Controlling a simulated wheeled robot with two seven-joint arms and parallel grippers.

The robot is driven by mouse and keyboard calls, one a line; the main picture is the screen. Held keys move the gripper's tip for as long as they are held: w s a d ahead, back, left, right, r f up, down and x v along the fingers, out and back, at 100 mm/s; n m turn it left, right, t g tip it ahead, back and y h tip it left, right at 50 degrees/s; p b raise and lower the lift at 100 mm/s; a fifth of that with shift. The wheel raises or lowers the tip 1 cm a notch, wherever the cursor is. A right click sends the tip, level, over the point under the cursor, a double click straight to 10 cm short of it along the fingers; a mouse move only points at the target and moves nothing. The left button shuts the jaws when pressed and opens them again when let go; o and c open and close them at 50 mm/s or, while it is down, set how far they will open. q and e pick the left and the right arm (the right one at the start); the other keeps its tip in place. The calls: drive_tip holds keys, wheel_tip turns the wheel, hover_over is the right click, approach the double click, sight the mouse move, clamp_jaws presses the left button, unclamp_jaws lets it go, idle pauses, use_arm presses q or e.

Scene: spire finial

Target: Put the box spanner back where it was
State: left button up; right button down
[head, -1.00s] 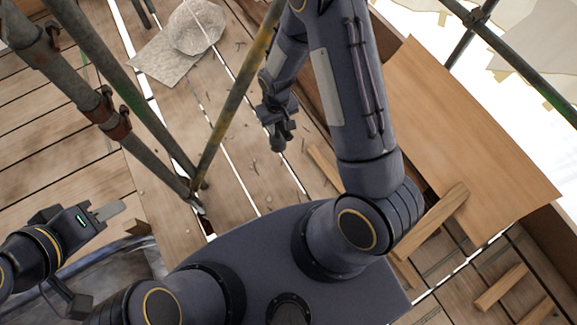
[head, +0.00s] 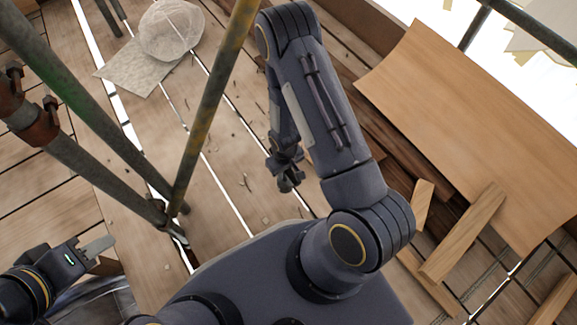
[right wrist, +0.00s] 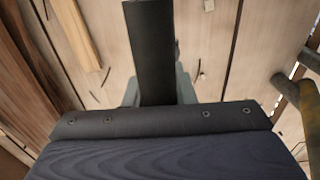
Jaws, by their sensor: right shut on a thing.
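My right gripper (head: 286,172) hangs over the plank deck in the middle of the head view, its jaws shut on a dark thing. In the right wrist view a straight, dark bar (right wrist: 150,50), probably the box spanner, stands out between the grey fingers. Its far end is cut off by the top edge of the picture. The held thing is small and dark in the head view, so its shape is unclear there. My left gripper (head: 98,247) is at the lower left, seen side-on; I see nothing in it, and its opening is unclear.
Scaffold poles (head: 215,105) rise left of my right arm. A crumpled translucent bag (head: 170,30) lies on a sheet at the back. A large plywood sheet (head: 480,110) lies at the right, with loose timber offcuts (head: 465,235) near it. Bare planks lie below the right gripper.

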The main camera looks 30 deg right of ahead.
drive_tip(key=w+d+f+b, duration=0.6)
drive_tip(key=w+f, duration=0.1)
drive_tip(key=f, duration=0.4)
drive_tip(key=shift+w, duration=0.35)
drive_tip(key=shift+f, duration=0.1)
drive_tip(key=c, duration=1.2)
unclamp_jaws()
drive_tip(key=shift+f, duration=0.1)
